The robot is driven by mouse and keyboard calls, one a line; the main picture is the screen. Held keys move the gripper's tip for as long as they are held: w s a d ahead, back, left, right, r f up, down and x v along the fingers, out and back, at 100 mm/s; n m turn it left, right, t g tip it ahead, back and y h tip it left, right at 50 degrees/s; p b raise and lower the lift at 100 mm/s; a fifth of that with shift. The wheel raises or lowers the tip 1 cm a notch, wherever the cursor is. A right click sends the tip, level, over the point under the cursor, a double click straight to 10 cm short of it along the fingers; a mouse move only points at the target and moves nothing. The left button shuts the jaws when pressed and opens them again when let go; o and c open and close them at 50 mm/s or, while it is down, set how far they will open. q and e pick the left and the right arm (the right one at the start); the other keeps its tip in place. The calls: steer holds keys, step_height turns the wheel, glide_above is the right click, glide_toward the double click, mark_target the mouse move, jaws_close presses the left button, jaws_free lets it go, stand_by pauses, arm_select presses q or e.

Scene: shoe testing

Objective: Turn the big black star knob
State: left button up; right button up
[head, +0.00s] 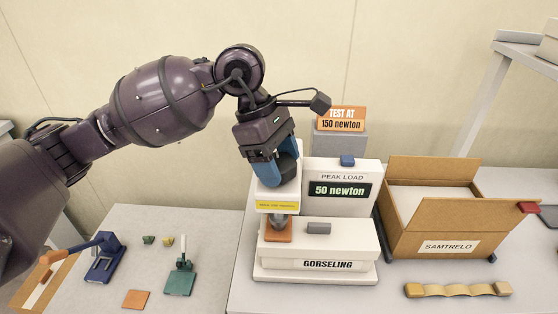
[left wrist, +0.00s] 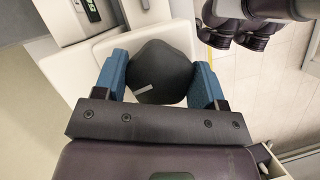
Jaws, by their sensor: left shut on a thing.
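The big black star knob (left wrist: 158,72) sits on top of the white testing machine (head: 318,238). In the left wrist view it lies between the two blue fingers, with a pale mark on its face. My left gripper (head: 272,172) comes down on it from above and is shut on it; in the head view the fingers hide part of the knob (head: 287,168). The machine's display (head: 340,190) reads PEAK LOAD 50 newton. An orange sign (head: 341,119) behind it reads TEST AT 150 newton. My right gripper is not in view.
An open cardboard box (head: 440,215) marked SAMTRELO stands right of the machine. A wavy tan strip (head: 457,290) lies in front of it. On the left table are a blue lever tool (head: 103,262), a green tool (head: 180,280) and an orange square (head: 135,299).

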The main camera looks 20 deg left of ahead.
arm_select(q)
steer(key=o, duration=0.9)
steer(key=shift+r, duration=0.1)
steer(key=v, duration=1)
steer(key=shift+a+r, duration=0.2)
steer(key=shift+r, duration=0.1)
stand_by(0.5)
